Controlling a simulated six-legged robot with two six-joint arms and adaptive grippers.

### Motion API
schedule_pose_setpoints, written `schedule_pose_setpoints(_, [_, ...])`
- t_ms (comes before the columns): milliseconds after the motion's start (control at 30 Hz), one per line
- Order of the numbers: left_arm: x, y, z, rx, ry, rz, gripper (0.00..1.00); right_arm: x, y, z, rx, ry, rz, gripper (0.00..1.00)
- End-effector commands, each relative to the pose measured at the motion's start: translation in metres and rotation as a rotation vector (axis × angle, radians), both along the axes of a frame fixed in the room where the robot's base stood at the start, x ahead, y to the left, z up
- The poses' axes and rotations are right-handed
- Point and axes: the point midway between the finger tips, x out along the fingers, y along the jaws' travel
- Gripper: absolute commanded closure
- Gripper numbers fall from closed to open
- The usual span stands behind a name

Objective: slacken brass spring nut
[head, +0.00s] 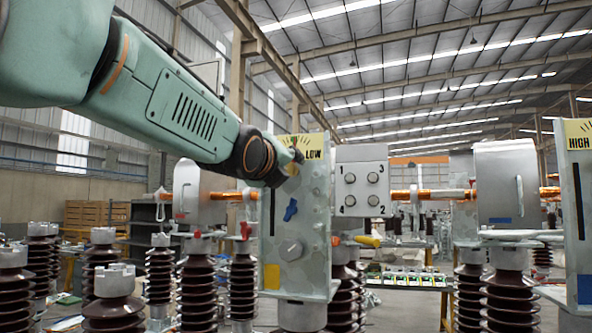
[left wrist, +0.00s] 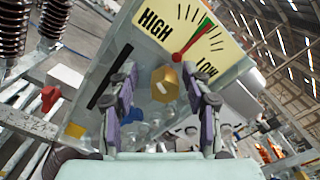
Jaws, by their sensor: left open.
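The brass nut (left wrist: 165,84) is on the face of a grey-green panel (left wrist: 240,70), below a yellow HIGH–LOW scale (left wrist: 185,32). The scale's red pointer lies close to its green band. My left gripper (left wrist: 160,88) is open, its two fingers on either side of the nut with gaps visible; I cannot tell how deep they reach. In the head view my left gripper (head: 284,168) is at the top of the panel (head: 318,215), covering part of the scale (head: 314,150). The nut there is mostly hidden. My right gripper is not in view.
Below on the panel are a blue lever (head: 291,210) and a grey round knob (head: 291,250). A box with numbered bolts (head: 361,182) stands to the right. Another HIGH-marked panel (head: 575,210) is at far right. Several brown ribbed insulators (head: 160,280) crowd the lower left.

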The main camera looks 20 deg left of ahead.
Motion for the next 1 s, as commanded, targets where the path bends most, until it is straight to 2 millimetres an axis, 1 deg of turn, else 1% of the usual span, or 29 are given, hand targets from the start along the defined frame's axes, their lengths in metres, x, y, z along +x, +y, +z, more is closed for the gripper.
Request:
schedule_pose_setpoints(167, [0.0002, -0.0003, -0.0002, 0.001, 0.000, 0.000, 0.52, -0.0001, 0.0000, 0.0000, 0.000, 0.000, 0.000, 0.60])
schedule_pose_setpoints(733, [0.0007, -0.0009, -0.0013, 0.001, 0.003, 0.000, 1.00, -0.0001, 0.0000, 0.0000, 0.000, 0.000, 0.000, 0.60])
schedule_pose_setpoints(1000, [0.0009, -0.0009, -0.0026, -0.013, 0.005, 0.000, 1.00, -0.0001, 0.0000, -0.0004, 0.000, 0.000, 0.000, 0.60])
